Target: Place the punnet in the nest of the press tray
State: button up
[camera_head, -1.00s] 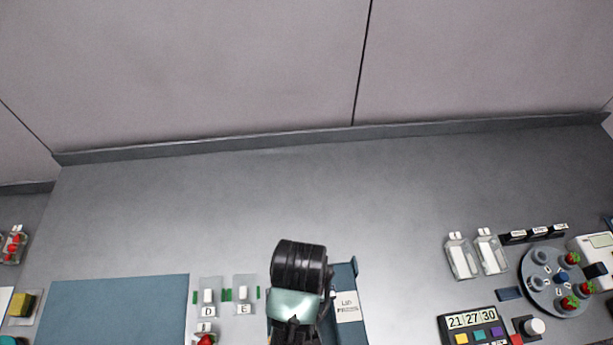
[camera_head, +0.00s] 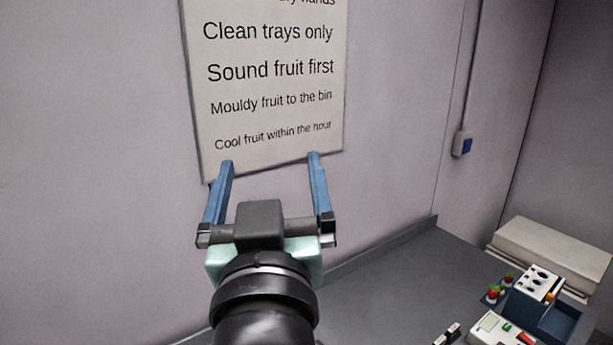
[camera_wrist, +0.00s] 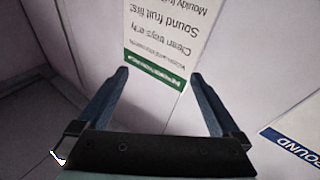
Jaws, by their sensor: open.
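My gripper (camera_head: 270,162) is raised in front of the back wall in the head view, its two blue fingers spread wide with nothing between them. It also shows open and empty in the wrist view (camera_wrist: 158,80), facing the wall and its sign. I cannot make out the punnet or the press tray in either current view.
A white wall sign (camera_head: 268,85) hangs behind my gripper. At the lower right are a grey counter (camera_head: 385,290), a blue box with a white holed top (camera_head: 540,283), a white device (camera_head: 497,330) and a pale slab (camera_head: 550,255). A wall switch (camera_head: 462,143) is at right.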

jog(key=s+d+r+m+t+h, duration=0.1)
jog(key=s+d+r+t, duration=0.1)
jog(key=s+r, duration=0.3)
jog(key=s+d+r+m+t, duration=0.1)
jog(key=s+r+t, duration=0.3)
jog(key=r, duration=0.7)
jog(key=shift+s+d+r+t+h, duration=0.15)
jog(key=shift+s+d+t+h, duration=0.25)
jog(key=shift+s, duration=0.25)
